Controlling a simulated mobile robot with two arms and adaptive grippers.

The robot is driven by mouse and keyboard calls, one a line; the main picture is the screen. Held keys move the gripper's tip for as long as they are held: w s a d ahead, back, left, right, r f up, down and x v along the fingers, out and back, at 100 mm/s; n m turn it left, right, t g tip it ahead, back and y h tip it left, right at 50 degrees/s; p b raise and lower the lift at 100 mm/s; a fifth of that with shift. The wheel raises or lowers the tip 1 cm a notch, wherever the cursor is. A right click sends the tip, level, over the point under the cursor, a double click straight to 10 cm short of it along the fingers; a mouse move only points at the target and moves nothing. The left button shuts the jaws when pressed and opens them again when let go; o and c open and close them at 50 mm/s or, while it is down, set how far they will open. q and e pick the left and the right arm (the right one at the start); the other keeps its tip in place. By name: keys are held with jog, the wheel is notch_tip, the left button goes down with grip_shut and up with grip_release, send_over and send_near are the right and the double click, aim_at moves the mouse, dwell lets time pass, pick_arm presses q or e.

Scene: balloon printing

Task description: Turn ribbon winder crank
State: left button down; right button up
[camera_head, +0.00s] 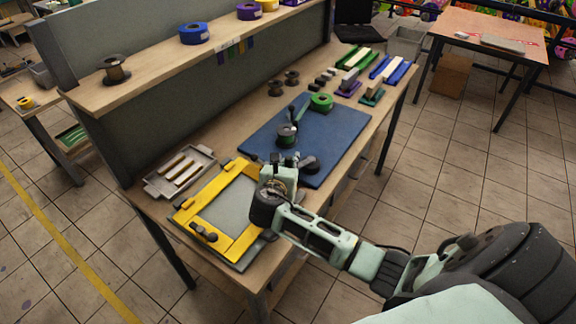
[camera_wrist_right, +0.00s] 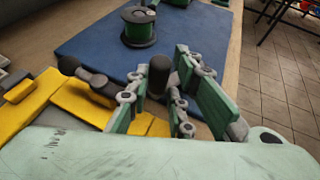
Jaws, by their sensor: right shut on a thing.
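The dark green spool of the ribbon winder (camera_head: 287,135) stands on the blue board (camera_head: 350,130); it also shows near the top of the right wrist view (camera_wrist_right: 138,28). My right gripper (camera_head: 280,163) is low over the near left edge of the board, just in front of the spool. In the right wrist view, its green fingers (camera_wrist_right: 166,92) close around a dark upright knob (camera_wrist_right: 160,72). The knob looks like a crank handle; its link to the winder is hidden. My left gripper is not in view.
A yellow frame (camera_head: 190,213) with dark clamps lies left of my right gripper. A grey tray (camera_head: 155,187) sits behind it. A green ribbon roll (camera_head: 321,102) lies on the board's far side. Colored stamps and blocks stand beyond. A raised shelf (camera_head: 150,65) runs along the back.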

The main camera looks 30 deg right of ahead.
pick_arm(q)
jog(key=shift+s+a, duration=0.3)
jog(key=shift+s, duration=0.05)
pick_arm(e)
grip_shut()
jog(key=shift+w+a+r+m+g+h, duration=0.1)
jog(key=shift+w+m+g+h, duration=0.5)
jog(key=shift+w+m+g, duration=0.1)
jog(key=shift+w+m+g+h+b, duration=0.5)
jog(key=shift+w+m+g, duration=0.1)
jog(key=shift+m, duration=0.1)
jog(key=shift+w+d+m+g+h+b, duration=0.2)
jog(key=shift+w+m+g+h+b, duration=0.1)
jog(key=shift+w+m+g+b, duration=0.45)
jog(key=shift+m+g+b, duration=0.15)
jog(key=shift+m+g, duration=0.15)
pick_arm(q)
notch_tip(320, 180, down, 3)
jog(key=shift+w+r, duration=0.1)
pick_arm(e)
jog(key=shift+d, duration=0.1)
